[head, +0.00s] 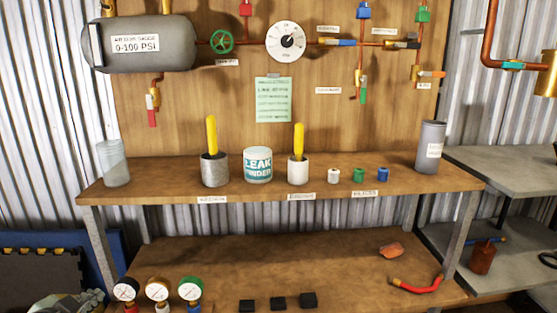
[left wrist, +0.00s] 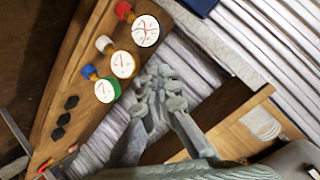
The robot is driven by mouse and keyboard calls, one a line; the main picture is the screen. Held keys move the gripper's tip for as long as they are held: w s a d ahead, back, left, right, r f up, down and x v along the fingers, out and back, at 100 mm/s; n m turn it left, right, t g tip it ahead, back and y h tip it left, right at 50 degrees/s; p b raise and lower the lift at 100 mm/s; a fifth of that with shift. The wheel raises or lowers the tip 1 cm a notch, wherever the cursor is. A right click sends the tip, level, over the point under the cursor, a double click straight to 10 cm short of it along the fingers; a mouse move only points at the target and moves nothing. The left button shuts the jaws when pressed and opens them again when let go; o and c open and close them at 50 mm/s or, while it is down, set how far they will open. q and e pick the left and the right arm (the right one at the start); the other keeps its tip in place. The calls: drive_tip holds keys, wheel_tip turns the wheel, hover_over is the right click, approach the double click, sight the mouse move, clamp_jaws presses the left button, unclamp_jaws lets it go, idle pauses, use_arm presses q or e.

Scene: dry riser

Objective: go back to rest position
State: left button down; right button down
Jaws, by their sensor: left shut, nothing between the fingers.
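My left gripper (left wrist: 168,88) is shut and empty in the left wrist view. In the head view a grey-green part of it (head: 62,303) shows at the bottom left corner, left of the lower shelf (head: 225,265), and the rest is cut off by the frame. No thing touches its fingertips that I can see. My right gripper is in neither view.
Three round gauges, black (head: 125,290), yellow (head: 157,289) and green (head: 190,288), stand at the lower shelf's front left. Black blocks (head: 277,303) lie beside them. The upper shelf (head: 130,190) holds a leak finder tub (head: 258,166) and several cups. A grey side shelf (head: 500,172) stands right.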

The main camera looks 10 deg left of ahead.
use_arm(q)
drive_tip(key=s+d+f+n+g, duration=0.15)
drive_tip(key=s+d+f, duration=0.25)
drive_tip(key=f, duration=0.5)
drive_tip(key=s+d+f+n+g, duration=0.1)
drive_tip(key=s+d+f+g, duration=0.2)
drive_tip(key=f, duration=0.7)
drive_tip(key=s+d+f+g+h, duration=0.2)
drive_tip(key=s+d+f+g, duration=0.2)
drive_tip(key=s+d+f, duration=0.6)
drive_tip(key=d+f, duration=0.2)
drive_tip(key=d, duration=0.1)
drive_tip(key=shift+d+f+n+g, duration=0.35)
drive_tip(key=shift+f, duration=0.05)
